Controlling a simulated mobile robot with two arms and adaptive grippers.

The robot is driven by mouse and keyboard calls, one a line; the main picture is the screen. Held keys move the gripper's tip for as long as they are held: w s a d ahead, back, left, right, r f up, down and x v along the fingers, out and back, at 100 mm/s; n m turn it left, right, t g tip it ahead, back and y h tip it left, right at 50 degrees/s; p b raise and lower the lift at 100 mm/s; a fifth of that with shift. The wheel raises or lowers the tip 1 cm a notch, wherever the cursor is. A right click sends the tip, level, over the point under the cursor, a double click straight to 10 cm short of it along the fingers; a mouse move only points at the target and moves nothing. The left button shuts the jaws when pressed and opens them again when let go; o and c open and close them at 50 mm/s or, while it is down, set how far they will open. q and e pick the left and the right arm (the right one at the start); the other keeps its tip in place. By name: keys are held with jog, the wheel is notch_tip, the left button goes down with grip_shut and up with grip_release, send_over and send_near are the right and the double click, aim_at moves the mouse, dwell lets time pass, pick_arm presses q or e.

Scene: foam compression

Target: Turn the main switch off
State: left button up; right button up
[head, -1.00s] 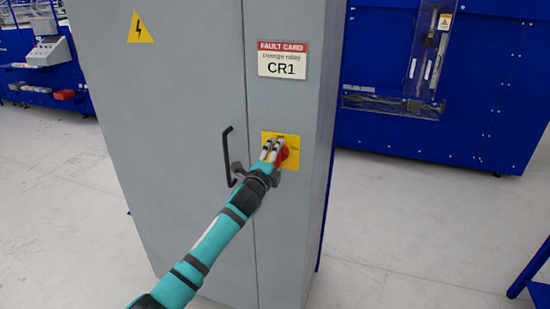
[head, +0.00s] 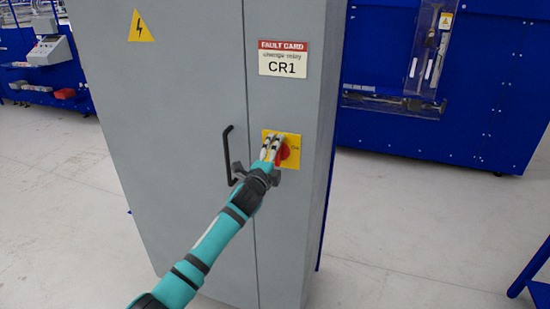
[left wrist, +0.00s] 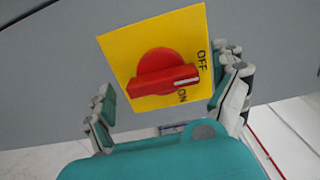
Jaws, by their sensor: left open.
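The main switch is a red rotary knob (left wrist: 160,72) on a yellow plate (left wrist: 118,52) marked OFF and ON. In the left wrist view, the white mark on the knob's handle points between the two words. In the head view, the knob (head: 285,153) is partly hidden by my left gripper (head: 270,147), which is in front of the plate. In the left wrist view, my left gripper (left wrist: 166,76) is open, with one finger on each side of the knob. Both fingers look apart from it. My right gripper is not in view.
The switch is on a grey cabinet (head: 180,110). A black door handle (head: 228,155) sticks out left of the plate. A fault card (head: 282,58) reading CR1 is above it. A blue workstation (head: 400,140) stands behind on the right.

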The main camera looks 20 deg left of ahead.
pick_arm(q)
jog(key=shift+s, duration=0.1)
jog(key=s, duration=1.2)
jog(key=shift+a, duration=0.25)
jog(key=shift+w, duration=0.1)
